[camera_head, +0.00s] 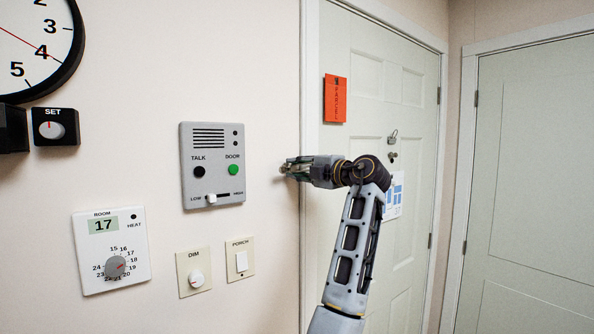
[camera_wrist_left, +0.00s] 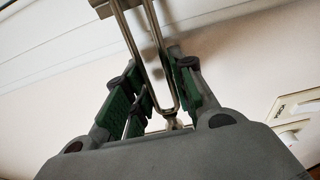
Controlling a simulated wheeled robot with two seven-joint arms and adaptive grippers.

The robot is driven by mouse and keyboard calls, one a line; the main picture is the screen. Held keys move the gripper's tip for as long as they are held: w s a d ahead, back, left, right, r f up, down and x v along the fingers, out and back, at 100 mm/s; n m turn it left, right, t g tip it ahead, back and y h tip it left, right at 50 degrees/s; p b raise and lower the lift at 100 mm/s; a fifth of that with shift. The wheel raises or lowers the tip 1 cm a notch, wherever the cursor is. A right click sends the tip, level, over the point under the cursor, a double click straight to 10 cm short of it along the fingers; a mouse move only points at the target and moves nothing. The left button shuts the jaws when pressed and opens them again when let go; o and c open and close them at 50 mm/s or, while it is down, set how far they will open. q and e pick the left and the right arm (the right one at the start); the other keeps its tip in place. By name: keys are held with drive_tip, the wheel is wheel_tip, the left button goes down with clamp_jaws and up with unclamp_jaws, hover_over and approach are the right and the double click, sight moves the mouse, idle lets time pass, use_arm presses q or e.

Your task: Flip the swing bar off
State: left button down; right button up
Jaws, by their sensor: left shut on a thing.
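The swing bar (camera_wrist_left: 135,45) is a thin metal U-shaped loop in the left wrist view. It comes from a grey mount at the top, and its rounded end lies between the green-padded fingers. My left gripper (camera_head: 286,168) is at the left edge of the door frame, right of the intercom panel; it also shows in the left wrist view (camera_wrist_left: 156,85). It is shut on the bar. In the head view the bar is too hidden by the gripper to make out. My right gripper is not in view.
On the wall at left are the intercom panel (camera_head: 213,187), a thermostat (camera_head: 111,275), a dimmer (camera_head: 194,296) and a porch switch (camera_head: 240,274). A second door (camera_head: 535,180) is at right.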

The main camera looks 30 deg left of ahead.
use_arm(q)
drive_tip(key=shift+d+f+g, duration=0.1)
drive_tip(key=shift+d+g, duration=0.1)
drive_tip(key=shift+g, duration=0.2)
drive_tip(key=c, duration=1.2)
unclamp_jaws()
drive_tip(key=shift+o, duration=0.2)
drive_tip(key=s+d, duration=0.2)
drive_tip(key=d, duration=1)
drive_tip(key=shift+s, duration=0.15)
